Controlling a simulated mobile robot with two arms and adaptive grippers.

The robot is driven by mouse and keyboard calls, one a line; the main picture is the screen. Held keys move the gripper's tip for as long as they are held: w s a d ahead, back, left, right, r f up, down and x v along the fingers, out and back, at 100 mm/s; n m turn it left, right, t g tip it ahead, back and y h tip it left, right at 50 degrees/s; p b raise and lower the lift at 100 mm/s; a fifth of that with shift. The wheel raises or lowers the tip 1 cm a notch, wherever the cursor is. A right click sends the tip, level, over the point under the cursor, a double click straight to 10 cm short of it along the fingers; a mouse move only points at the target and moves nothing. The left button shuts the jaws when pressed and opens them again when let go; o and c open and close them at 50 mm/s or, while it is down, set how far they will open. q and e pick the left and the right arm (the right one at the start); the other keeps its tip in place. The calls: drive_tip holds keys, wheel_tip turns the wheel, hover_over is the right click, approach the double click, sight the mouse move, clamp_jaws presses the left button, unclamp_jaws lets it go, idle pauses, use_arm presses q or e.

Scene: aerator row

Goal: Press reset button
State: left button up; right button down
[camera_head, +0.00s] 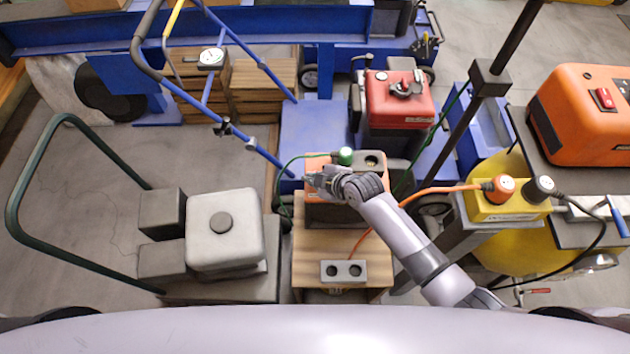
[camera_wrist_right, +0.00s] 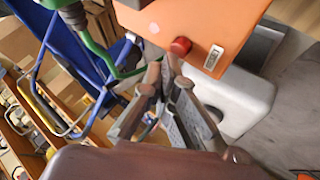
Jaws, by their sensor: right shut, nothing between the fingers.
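A small red button (camera_wrist_right: 181,46) sticks out of the face of an orange box (camera_wrist_right: 225,22) in the right wrist view, beside a small white label (camera_wrist_right: 213,57). In the head view the orange box (camera_head: 318,160) stands on a wooden crate, and its button is hidden. My right gripper (camera_head: 313,181) is at the left part of the box. In the wrist view the right gripper (camera_wrist_right: 162,68) is shut and empty, with its fingertips right below the button. I cannot tell whether they touch it. My left gripper is not in view.
A green plug (camera_head: 345,156) with a green cable sits on the box top. The wooden crate (camera_head: 312,245) carries a grey two-hole socket block (camera_head: 343,271). A grey engine (camera_head: 224,232) stands to the left, a red engine (camera_head: 398,98) behind, and a yellow unit (camera_head: 508,207) to the right.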

drive_tip(key=shift+f+b, duration=0.35)
drive_tip(key=shift+f, duration=0.15)
idle(0.4)
drive_tip(key=shift+r, duration=0.15)
drive_tip(key=shift+r+p, duration=0.8)
drive_tip(key=shift+p, duration=0.1)
wheel_tip(320, 180, up, 5)
drive_tip(key=p, duration=0.5)
drive_tip(key=shift+s, duration=0.1)
idle(0.6)
